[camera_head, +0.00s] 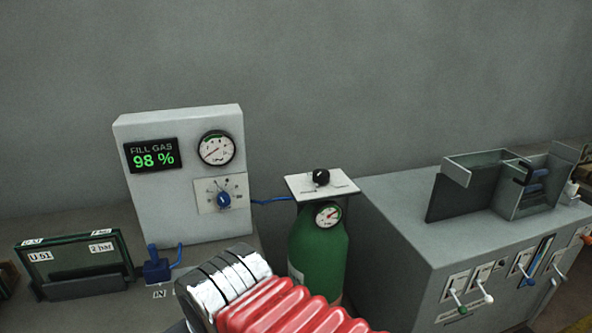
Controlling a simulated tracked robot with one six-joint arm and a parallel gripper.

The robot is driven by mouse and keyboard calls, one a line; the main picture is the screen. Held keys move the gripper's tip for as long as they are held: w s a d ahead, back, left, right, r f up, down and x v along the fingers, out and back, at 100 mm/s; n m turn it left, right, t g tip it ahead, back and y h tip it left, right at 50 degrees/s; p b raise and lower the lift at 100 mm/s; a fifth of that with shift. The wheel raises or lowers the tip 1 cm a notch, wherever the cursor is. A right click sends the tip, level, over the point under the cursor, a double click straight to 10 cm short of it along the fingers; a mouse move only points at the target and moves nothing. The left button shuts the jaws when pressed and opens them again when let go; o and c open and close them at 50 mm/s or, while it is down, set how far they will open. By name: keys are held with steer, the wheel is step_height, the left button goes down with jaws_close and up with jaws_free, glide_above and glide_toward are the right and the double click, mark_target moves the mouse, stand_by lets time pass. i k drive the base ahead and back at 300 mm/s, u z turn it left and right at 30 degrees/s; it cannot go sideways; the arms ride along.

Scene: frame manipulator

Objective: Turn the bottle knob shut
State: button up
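The green gas bottle (316,256) stands upright in the middle of the view, between the grey panel and the grey cabinet. A white plate sits on its top, and the black bottle knob (321,177) is on that plate. A round gauge (328,214) is on the bottle's neck, below the plate. A red ribbed and silver segmented part, likely my arm, rises from the bottom edge in front of the bottle's lower left. I cannot make out gripper fingers, and nothing touches the knob.
A grey panel (187,222) with a "FILL GAS 98 %" display (152,155), a gauge and a blue knob (223,199) stands left. A blue hose (271,201) runs toward the bottle. A cabinet with levers (400,210) stands right. A framed glass unit (75,262) is far left.

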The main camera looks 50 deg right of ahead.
mark_target(321, 176)
steer(key=u, duration=1.6)
steer(key=k, duration=1.2)
steer(key=z, duration=1.75)
